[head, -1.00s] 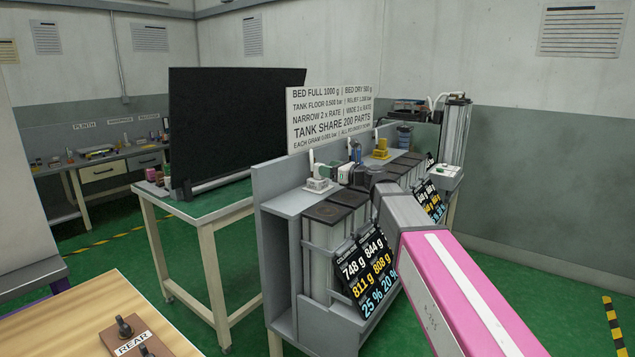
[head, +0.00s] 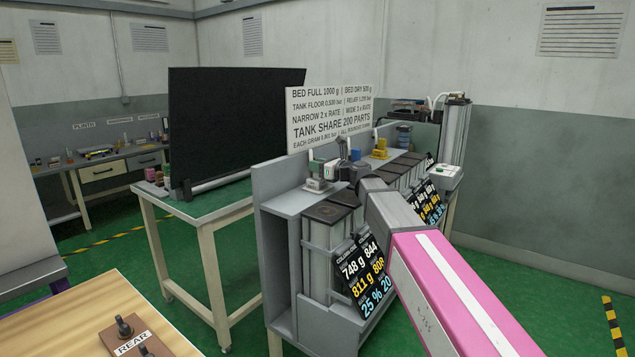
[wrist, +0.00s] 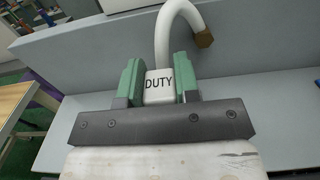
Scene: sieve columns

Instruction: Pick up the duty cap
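The duty cap (wrist: 159,87) is a white block lettered DUTY, with a curved white hose rising behind it in the wrist view. My gripper (wrist: 159,80) has one green finger pad against each side of the cap, with no clear gap, so it looks shut on it. In the head view my gripper (head: 326,169) is at the near end of the grey column rack, where its fingers and wrist largely hide the cap. I cannot tell whether the cap is clear of its seat.
The grey rack (head: 285,205) has an upright back panel and dark-topped columns (head: 327,212). Black readout boards (head: 362,277) hang on the front, close below my arm. A green-topped table (head: 215,203) holds a dark screen behind.

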